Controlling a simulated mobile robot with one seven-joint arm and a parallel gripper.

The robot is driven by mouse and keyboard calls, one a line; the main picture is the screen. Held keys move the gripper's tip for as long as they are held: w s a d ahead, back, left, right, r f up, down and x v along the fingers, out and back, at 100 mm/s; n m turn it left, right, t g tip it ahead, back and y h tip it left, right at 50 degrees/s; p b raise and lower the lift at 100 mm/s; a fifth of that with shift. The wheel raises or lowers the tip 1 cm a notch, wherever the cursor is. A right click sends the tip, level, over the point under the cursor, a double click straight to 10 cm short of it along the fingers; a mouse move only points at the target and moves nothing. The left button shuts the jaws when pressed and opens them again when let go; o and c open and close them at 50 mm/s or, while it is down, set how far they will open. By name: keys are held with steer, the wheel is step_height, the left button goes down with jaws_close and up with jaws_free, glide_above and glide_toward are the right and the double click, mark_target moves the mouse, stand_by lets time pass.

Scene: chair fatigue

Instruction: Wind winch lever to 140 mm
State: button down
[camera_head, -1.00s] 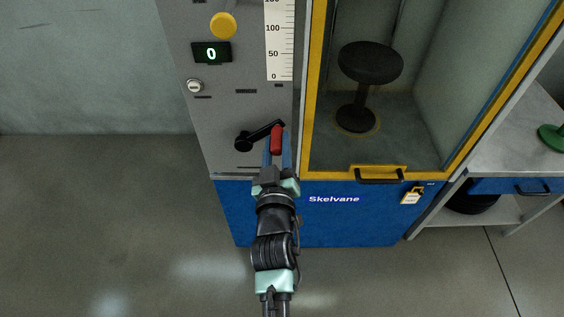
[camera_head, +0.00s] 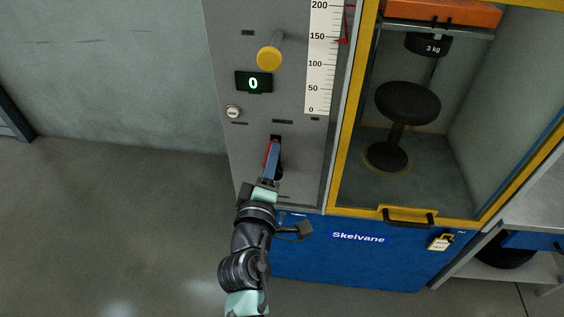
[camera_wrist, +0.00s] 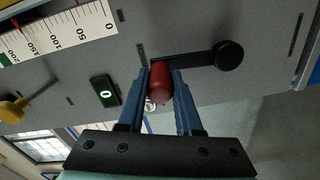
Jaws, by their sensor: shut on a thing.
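The winch lever is a black crank with a red handle on the grey panel. In the head view its red handle (camera_head: 267,158) is largely covered by my blue fingers, and the black arm (camera_head: 277,140) points roughly up. My gripper (camera_head: 272,150) is shut on the red handle. In the wrist view the red handle (camera_wrist: 160,84) sits between the fingers, with the crank arm running to the round black hub (camera_wrist: 229,55). The white scale (camera_head: 321,60) runs from 0 to 200, with a red mark (camera_head: 344,41) beside it just below 150.
The display (camera_head: 253,83) reads 0. A yellow knob (camera_head: 269,60) sits above it. Behind the yellow frame, a black 3 kg weight (camera_head: 429,46) hangs above the black stool (camera_head: 407,103). Floor at left is clear.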

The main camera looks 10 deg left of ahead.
steer(key=shift+a+n, duration=0.8)
steer(key=c, duration=0.6)
jaws_free()
steer(key=s, duration=1.3)
